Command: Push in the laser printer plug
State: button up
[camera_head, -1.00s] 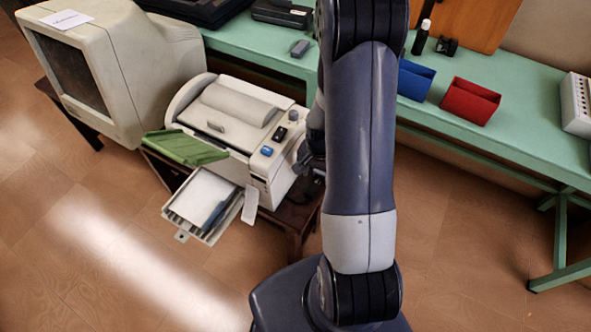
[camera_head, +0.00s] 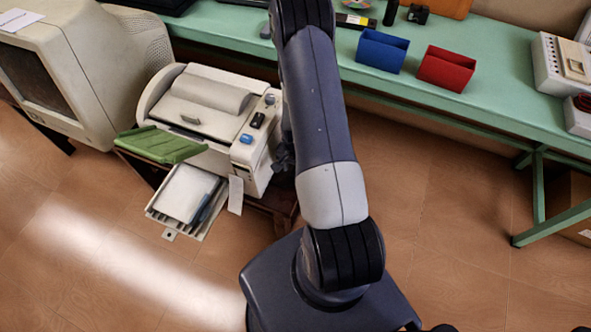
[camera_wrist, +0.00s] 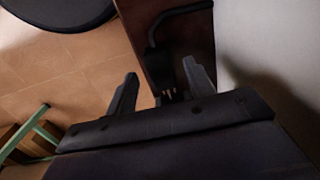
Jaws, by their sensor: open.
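The laser printer (camera_head: 205,110) is a cream machine with a green tray flap and an open paper tray, on a small brown table in the head view. In the wrist view its pale side fills the right (camera_wrist: 262,50). A black plug (camera_wrist: 160,70) with a bent black cable and pale prongs shows against the brown table side in the wrist view. My gripper (camera_wrist: 160,70) is open, one finger on each side of the plug as seen there; I cannot tell whether they touch it. In the head view my gripper (camera_head: 283,158) is a dark shape beside the printer's right side, partly hidden. No socket is discernible.
A big cream monitor (camera_head: 85,75) stands left of the printer. A green bench (camera_head: 490,65) behind carries a blue bin (camera_head: 382,50), a red bin (camera_head: 446,68) and white devices. The small brown table (camera_head: 285,200) is close to my arm. Floor is open at front left and right.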

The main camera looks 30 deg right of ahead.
jog(key=shift+f, duration=0.9)
jog(key=shift+c, duration=0.3)
grip_shut()
